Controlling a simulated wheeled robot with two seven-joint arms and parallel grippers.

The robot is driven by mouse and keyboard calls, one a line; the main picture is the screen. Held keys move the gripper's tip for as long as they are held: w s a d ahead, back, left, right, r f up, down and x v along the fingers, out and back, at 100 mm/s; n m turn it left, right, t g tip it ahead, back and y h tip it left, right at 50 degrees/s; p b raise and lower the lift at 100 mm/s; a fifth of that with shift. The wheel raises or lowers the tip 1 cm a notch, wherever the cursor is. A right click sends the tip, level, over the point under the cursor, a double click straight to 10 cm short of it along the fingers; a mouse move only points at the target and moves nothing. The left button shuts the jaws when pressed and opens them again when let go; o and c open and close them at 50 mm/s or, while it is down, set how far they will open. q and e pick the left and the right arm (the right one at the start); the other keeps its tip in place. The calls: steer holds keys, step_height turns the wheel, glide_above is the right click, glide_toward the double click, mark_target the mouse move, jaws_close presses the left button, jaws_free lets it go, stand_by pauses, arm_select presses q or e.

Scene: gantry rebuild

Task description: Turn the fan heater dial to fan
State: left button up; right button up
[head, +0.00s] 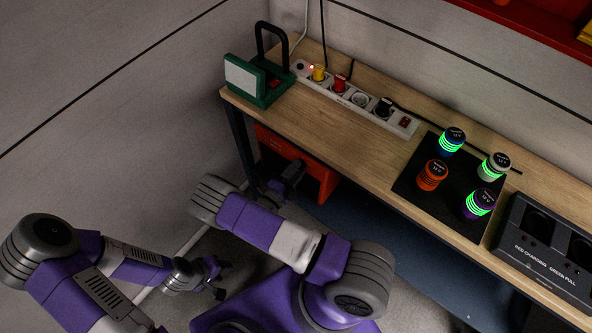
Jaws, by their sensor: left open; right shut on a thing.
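The fan heater (278,144) is a red-orange box under the left end of the workbench. My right gripper (292,175) is at the heater's front, and its dark body covers part of it. It is shut on what appears to be the heater's dial. The dial and its markings are hidden, so its setting cannot be read. My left gripper (218,281) is open and empty, low over the floor at lower left, apart from the heater.
The wooden workbench (330,130) overhangs the heater. On it are a green work light (262,82), a power strip (350,97) with plugs, a black mat (405,184) with several lit cylinders, and a black charger (545,248). A red shelf (530,22) is at upper right.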

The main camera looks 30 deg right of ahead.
steer(key=o, duration=1)
steer(key=shift+o, duration=0.2)
steer(key=v, duration=0.7)
steer(key=shift+s+a, duration=0.15)
steer(key=shift+a, duration=0.15)
